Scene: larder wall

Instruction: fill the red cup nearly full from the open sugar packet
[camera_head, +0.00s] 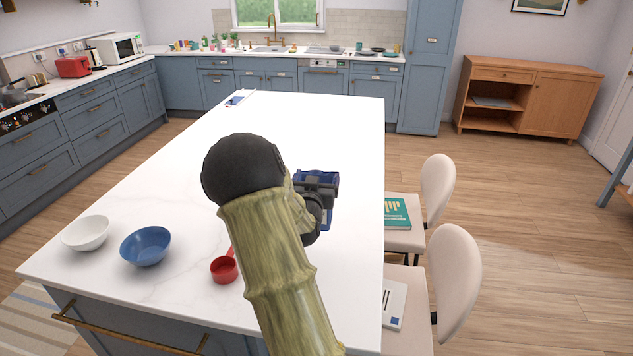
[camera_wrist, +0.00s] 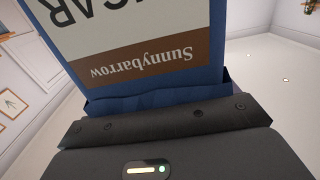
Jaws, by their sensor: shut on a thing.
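The red cup (camera_head: 224,270) stands on the white island top, left of my arm, with its handle pointing up the picture and partly hidden by the arm. Whether it holds anything is too small to tell. My gripper (camera_head: 318,190) is shut on the blue sugar packet (camera_head: 328,177), over the island's right side, beyond and to the right of the cup. In the wrist view the packet (camera_wrist: 218,62) fills the upper middle, its white and brown label upside down, reading "Sunnybarrow". The packet's opening cannot be made out.
A white bowl (camera_head: 86,233) and a blue bowl (camera_head: 146,246) stand left of the cup on the island (camera_head: 200,170). A small item (camera_head: 237,99) lies at its far end. Chairs (camera_head: 437,190) line the right side. The island's middle left is clear.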

